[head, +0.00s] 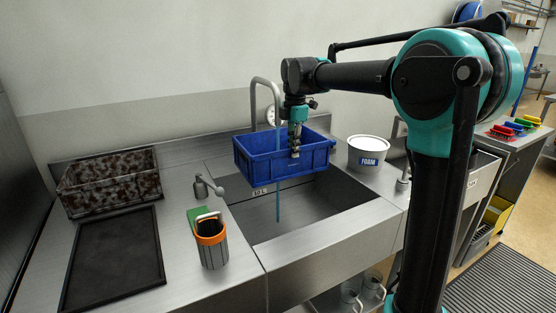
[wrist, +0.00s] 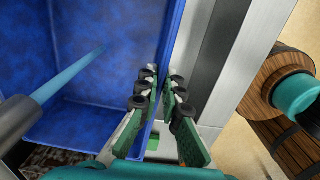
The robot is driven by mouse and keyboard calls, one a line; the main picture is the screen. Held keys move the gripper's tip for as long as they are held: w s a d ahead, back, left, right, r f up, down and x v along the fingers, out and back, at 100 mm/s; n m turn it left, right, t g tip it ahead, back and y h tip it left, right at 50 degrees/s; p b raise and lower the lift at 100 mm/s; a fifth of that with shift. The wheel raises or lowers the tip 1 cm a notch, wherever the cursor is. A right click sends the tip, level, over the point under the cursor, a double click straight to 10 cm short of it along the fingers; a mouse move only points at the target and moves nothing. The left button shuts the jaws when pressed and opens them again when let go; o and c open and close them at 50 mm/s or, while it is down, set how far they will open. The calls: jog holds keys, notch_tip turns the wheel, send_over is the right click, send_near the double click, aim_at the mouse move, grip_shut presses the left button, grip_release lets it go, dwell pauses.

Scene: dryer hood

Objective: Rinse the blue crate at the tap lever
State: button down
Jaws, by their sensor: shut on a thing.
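The blue crate (head: 262,160) is held roughly level above the sink basin (head: 330,205). My gripper (head: 294,152) points down and is shut on its near wall; in the wrist view my gripper's fingers (wrist: 162,90) straddle the rim of the blue crate (wrist: 85,85). The curved tap spout (head: 254,100) stands behind the crate. A blue water stream (head: 278,205) shows below the crate, and in the wrist view the water stream (wrist: 70,75) runs from the spout (wrist: 12,122) into the crate. The grey tap lever (head: 207,187) stands on the counter left of the basin.
A brown-mottled crate (head: 108,183) and a black tray (head: 115,258) occupy the left counter. An orange-rimmed container (head: 211,245) and green sponge (head: 197,218) stand near the basin's left edge. A white FOAM bucket (head: 367,154) stands right of the crate.

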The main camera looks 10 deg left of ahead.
jog(key=shift+a, duration=0.15)
jog(key=shift+s+a, duration=0.1)
jog(key=shift+a, duration=0.2)
jog(key=s+d, duration=0.2)
jog(key=s, duration=0.5)
jog(key=shift+s+d, duration=0.2)
jog(key=shift+s, duration=0.15)
dwell(0.3)
jog(key=shift+s, duration=0.1)
dwell(1.2)
jog(key=s+d+r, duration=0.1)
jog(key=s+r, duration=0.3)
jog(key=shift+s+d, duration=0.2)
jog(key=shift+s, duration=0.2)
dwell(0.6)
